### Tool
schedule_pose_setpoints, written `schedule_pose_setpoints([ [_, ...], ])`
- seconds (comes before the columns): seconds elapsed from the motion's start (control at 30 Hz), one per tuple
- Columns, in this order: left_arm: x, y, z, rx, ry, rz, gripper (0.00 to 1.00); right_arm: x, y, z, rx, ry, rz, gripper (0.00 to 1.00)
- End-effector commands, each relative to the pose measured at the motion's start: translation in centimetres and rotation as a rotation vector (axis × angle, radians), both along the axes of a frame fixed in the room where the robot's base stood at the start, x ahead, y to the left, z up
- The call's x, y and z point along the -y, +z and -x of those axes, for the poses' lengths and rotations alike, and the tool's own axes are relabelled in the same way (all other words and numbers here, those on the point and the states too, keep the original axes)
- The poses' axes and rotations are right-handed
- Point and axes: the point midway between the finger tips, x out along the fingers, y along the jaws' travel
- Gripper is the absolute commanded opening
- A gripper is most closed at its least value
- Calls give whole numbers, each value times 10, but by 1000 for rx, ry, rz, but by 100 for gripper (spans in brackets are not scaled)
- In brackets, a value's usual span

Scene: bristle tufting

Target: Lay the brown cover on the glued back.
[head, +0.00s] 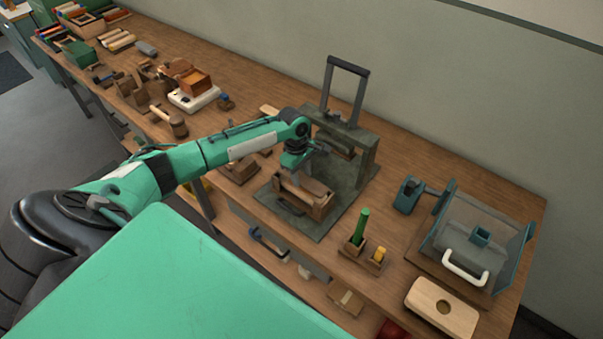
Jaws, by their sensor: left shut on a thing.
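My left arm reaches in from the left, and my left gripper (297,166) points down over a brown wooden holder (318,207) on the grey base plate (346,193) of a press. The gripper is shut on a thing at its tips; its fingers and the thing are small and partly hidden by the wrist. A flat brown piece (308,184) shows in the holder just below the gripper; I cannot tell for sure that it is the cover, or whether it touches the glued back. The glue is not visible. My right gripper is not in view.
The press frame (367,150) with its tall handle (348,66) stands just behind the holder. A small wooden stand with a green stick (360,227) is to the right. A clear-walled box (468,235) and a wooden block (441,307) lie farther right. Tools crowd the left bench.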

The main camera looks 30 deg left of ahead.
Motion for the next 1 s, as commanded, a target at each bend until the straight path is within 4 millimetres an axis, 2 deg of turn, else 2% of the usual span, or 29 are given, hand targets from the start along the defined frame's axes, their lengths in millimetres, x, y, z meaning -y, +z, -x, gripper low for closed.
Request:
schedule_pose_setpoints([
  [0.6, 0, -20, 0, -1, 1, 0, 19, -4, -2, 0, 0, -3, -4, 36],
  [1.0, 0, -21, 0, 0, 0, 0, 19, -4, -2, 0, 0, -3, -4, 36],
])
